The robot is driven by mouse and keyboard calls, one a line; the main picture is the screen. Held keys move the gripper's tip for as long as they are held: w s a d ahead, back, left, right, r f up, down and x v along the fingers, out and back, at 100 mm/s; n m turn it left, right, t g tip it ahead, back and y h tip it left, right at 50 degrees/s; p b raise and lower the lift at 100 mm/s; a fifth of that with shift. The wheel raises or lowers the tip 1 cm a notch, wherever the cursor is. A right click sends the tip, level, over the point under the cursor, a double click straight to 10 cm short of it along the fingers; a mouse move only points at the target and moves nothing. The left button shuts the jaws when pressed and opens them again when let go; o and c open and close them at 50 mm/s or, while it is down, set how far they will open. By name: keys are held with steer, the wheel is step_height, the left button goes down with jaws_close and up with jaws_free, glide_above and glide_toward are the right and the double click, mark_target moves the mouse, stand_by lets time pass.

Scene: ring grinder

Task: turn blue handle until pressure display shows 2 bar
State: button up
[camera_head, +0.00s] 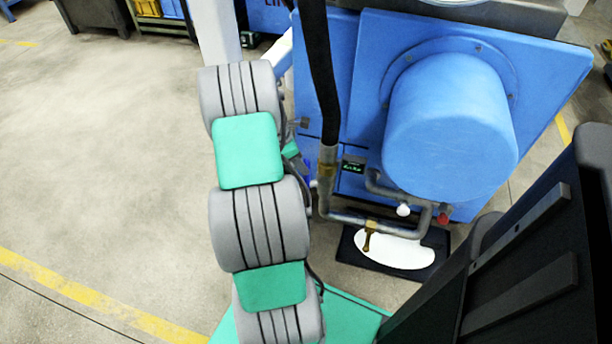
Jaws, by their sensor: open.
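The blue ring grinder (340,60) stands on the right with a large blue round housing (450,125). A small dark display (353,167) with green characters is on its lower front; the characters are too small to read. A small patch of darker blue (307,169) shows just right of my arm, left of the display. It may be part of the blue handle, but most of it is hidden and I cannot tell its turn. My grey and green arm rises in front of the grinder's left side. My gripper is not visible, apparently hidden behind the arm.
A black hose (319,75) runs down to grey pipes (350,217) with a brass tap (369,236). Below lies a black tray (351,255) with a white puddle or sheet. A white knob (404,210) and a red part (442,219) sit nearby. Open floor (100,150) lies left.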

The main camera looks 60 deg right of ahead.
steer(key=b+x, duration=0.1)
steer(key=x, duration=0.4)
steer(key=shift+f, duration=0.25)
jaws_close()
stand_by(1.1)
